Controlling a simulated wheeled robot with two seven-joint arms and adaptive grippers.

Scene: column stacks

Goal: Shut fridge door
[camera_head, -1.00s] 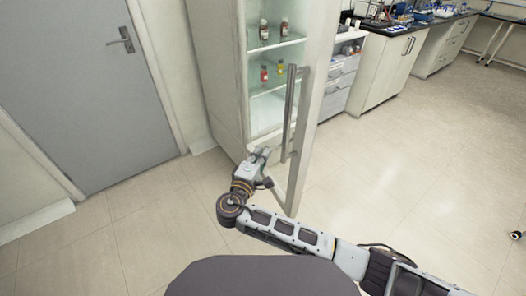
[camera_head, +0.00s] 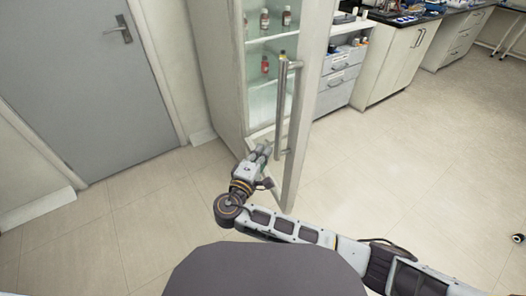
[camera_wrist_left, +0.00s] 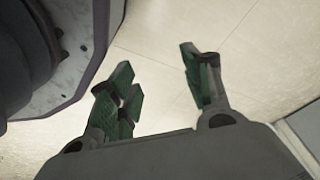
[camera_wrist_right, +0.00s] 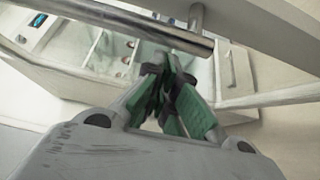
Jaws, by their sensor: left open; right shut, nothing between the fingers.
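The fridge (camera_head: 219,75) is a tall pale cabinet at the top middle of the head view. Its glass door (camera_head: 301,140) stands ajar, with a long metal handle (camera_head: 283,108). The handle also crosses the top of the right wrist view (camera_wrist_right: 130,27). My right gripper (camera_head: 264,151) is shut and empty, just left of the handle's lower end, by the door's lower part. I cannot tell whether it touches the door. My left gripper (camera_wrist_left: 160,82) is open and empty, seen only in the left wrist view above bare floor.
Small bottles (camera_head: 265,65) stand on the fridge shelves. Grey drawers (camera_head: 338,77) and a lab bench (camera_head: 395,58) run to the right behind the door. A closed grey room door (camera_head: 90,85) is at the left.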

